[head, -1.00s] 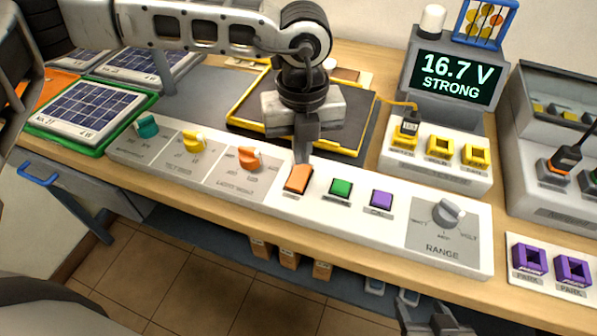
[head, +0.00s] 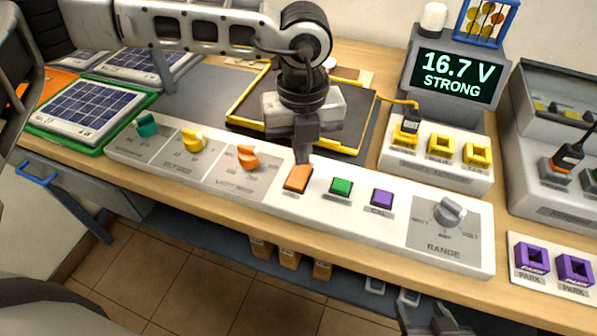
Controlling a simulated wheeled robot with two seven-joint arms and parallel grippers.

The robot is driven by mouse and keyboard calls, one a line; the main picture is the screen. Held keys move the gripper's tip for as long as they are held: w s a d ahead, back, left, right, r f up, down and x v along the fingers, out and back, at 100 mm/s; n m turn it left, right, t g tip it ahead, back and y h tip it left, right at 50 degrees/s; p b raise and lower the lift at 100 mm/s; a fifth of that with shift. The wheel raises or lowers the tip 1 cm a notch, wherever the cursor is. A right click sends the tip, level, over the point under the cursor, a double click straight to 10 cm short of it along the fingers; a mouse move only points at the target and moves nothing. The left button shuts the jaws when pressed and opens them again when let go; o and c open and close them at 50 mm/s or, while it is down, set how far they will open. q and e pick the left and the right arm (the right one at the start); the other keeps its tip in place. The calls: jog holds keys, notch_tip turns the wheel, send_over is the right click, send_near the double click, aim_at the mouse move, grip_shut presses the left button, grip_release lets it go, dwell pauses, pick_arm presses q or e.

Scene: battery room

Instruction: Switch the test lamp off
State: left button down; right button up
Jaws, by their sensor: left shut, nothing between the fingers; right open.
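My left gripper (head: 303,158) is shut and empty, pointing down at the far edge of an orange rocker switch (head: 298,178) on the long white control panel (head: 325,210). I cannot tell whether the fingertips touch the switch. The switch's small label is not readable. A lamp with a white cap (head: 433,18) stands on top of the grey meter; whether it is lit is hard to tell. My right gripper (head: 430,322) is open and empty at the bottom edge, in front of the bench and partly cut off.
Green (head: 341,187) and purple (head: 382,197) buttons and a range knob (head: 451,212) lie right of the switch. Teal, yellow and orange knobs (head: 248,157) lie left. The meter screen (head: 455,77) reads 16.7 V STRONG. Behind is a yellow-edged tray (head: 240,112).

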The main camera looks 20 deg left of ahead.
pick_arm(q)
jog(key=shift+f+b, duration=0.75)
jog(key=shift+f, duration=0.05)
jog(key=shift+r, duration=0.1)
jog(key=shift+r+p, duration=0.45)
jog(key=shift+r, duration=0.25)
jog(key=shift+r+p, duration=1.2)
jog(key=shift+r, duration=1.6)
